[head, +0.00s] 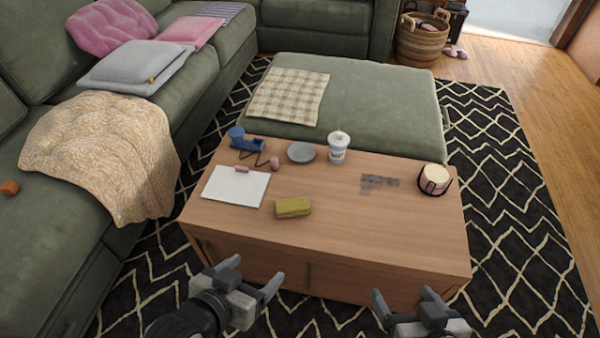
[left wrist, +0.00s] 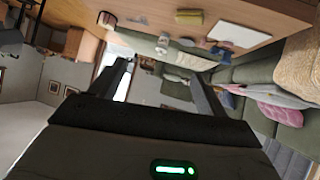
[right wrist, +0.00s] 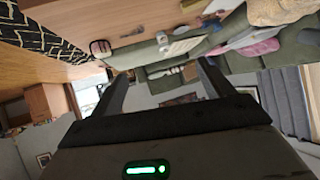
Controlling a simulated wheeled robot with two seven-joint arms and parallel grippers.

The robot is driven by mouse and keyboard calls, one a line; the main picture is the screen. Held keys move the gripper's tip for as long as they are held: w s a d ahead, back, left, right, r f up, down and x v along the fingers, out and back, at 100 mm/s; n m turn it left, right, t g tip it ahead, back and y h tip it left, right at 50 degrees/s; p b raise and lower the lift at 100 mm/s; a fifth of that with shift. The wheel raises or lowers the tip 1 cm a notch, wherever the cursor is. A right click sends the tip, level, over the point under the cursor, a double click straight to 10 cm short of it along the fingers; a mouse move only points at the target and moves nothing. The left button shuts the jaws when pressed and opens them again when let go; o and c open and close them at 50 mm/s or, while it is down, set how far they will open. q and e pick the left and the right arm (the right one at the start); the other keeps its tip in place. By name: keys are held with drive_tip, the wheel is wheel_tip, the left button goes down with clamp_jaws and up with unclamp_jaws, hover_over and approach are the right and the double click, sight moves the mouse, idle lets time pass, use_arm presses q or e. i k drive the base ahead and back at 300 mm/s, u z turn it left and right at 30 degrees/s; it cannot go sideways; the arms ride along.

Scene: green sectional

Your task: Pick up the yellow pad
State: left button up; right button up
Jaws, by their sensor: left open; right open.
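The yellow pad (head: 293,207) lies flat near the front edge of the wooden coffee table (head: 350,230), left of its middle. My left gripper (head: 256,277) is open and empty, in front of the table and nearer to me than the pad. My right gripper (head: 405,297) is open and empty, further right and also in front of the table. Both grippers are apart from the pad. The left wrist view shows the open left fingers (left wrist: 160,75), with nothing between them. The right wrist view shows the open right fingers (right wrist: 160,85), also empty.
The table's front middle is clear. A green sofa (head: 60,215) stands left, an ottoman (head: 385,105) behind.

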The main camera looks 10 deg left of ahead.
sight(300, 205)
drive_tip(key=z, duration=3.6)
drive_tip(key=k, duration=1.15)
drive_tip(key=u, duration=1.9)
